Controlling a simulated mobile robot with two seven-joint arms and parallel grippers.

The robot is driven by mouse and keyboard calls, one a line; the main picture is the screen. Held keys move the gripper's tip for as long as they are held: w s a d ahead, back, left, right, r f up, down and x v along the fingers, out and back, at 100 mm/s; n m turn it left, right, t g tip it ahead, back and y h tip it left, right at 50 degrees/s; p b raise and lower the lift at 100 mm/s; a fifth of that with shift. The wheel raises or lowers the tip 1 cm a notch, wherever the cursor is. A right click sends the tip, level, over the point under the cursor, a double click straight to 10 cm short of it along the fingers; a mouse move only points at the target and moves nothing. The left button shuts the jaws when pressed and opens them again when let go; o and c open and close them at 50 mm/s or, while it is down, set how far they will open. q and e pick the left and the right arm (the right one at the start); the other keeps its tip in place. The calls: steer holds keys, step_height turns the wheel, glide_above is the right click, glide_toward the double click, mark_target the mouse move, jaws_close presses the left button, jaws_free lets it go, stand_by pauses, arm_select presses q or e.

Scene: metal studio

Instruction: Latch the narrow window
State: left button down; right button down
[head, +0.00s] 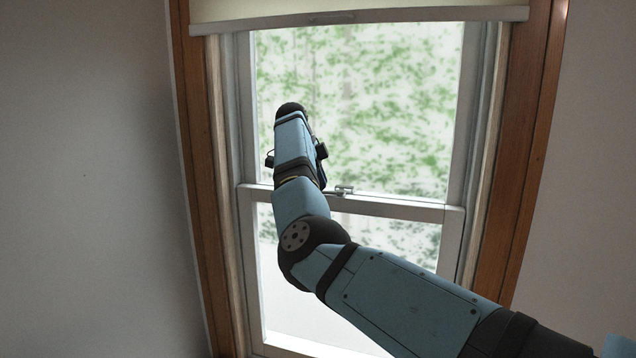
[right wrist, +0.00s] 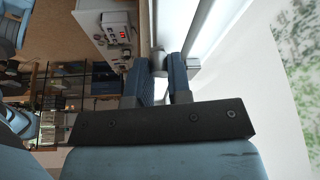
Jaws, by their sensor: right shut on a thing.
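The narrow window (head: 352,120) stands in front of me, with a pale sash rail across its middle. Its small grey latch (head: 344,190) sits on that rail, just right of my right arm. My right arm reaches up from the lower right across the window, and its fingertips are hidden in the head view. In the right wrist view my right gripper (right wrist: 166,72) has its two blue fingers close around a small grey rounded piece (right wrist: 158,61), which looks like the latch's lever. Its exact angle is hard to tell. My left gripper is in neither view.
A wooden frame (head: 526,140) surrounds the window. A rolled-down blind (head: 400,13) hangs across its top. Bare walls (head: 90,180) flank both sides. The right wrist view also shows a white cabinet or counter (right wrist: 104,32) and shelves (right wrist: 85,85) in the room behind.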

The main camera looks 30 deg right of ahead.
stand_by(0.3)
steer(key=c, duration=1.1)
jaws_free()
steer(key=shift+o, duration=0.2)
steer(key=shift+d+r, duration=0.1)
steer(key=shift+d, duration=0.1)
